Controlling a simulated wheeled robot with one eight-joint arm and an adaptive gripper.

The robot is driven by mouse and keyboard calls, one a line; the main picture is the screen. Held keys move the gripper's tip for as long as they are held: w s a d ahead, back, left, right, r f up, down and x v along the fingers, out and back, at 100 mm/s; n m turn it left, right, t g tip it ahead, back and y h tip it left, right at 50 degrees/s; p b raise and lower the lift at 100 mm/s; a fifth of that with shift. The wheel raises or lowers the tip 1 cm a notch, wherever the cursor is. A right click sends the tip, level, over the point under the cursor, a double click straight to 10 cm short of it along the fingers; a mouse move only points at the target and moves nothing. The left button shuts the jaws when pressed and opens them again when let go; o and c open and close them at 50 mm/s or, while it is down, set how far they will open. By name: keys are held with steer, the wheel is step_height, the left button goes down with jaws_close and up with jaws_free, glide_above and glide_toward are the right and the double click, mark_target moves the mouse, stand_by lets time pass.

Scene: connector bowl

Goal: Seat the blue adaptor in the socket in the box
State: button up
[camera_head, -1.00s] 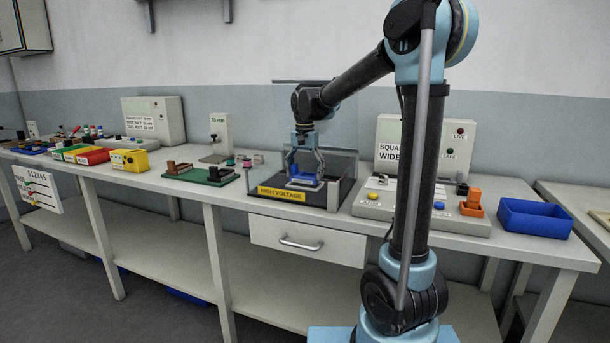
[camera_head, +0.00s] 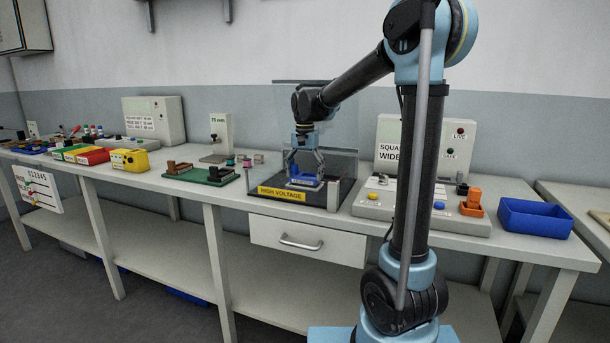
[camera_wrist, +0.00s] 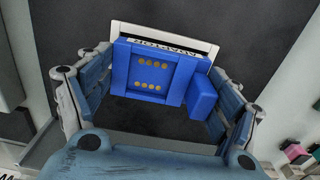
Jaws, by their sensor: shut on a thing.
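The blue adaptor (camera_head: 303,179) is inside the box (camera_head: 282,195), which has a dark floor, clear walls and a yellow HIGH VOLTAGE label. In the wrist view, the adaptor (camera_wrist: 150,77) is a blue block with two rows of gold contacts and a smaller blue block at its right. My gripper (camera_wrist: 161,82) is shut on it, one finger on each side.
The box's clear walls stand close around my gripper. A grey console (camera_head: 420,207) with buttons and an orange part is right of the box, then a blue bin (camera_head: 535,217).

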steer(key=shift+f, duration=0.8)
steer(key=o, duration=1.2)
steer(key=shift+o, duration=0.2)
steer(key=shift+r, duration=0.2)
step_height(320, 180, up, 12)
steer(key=shift+f, duration=0.2)
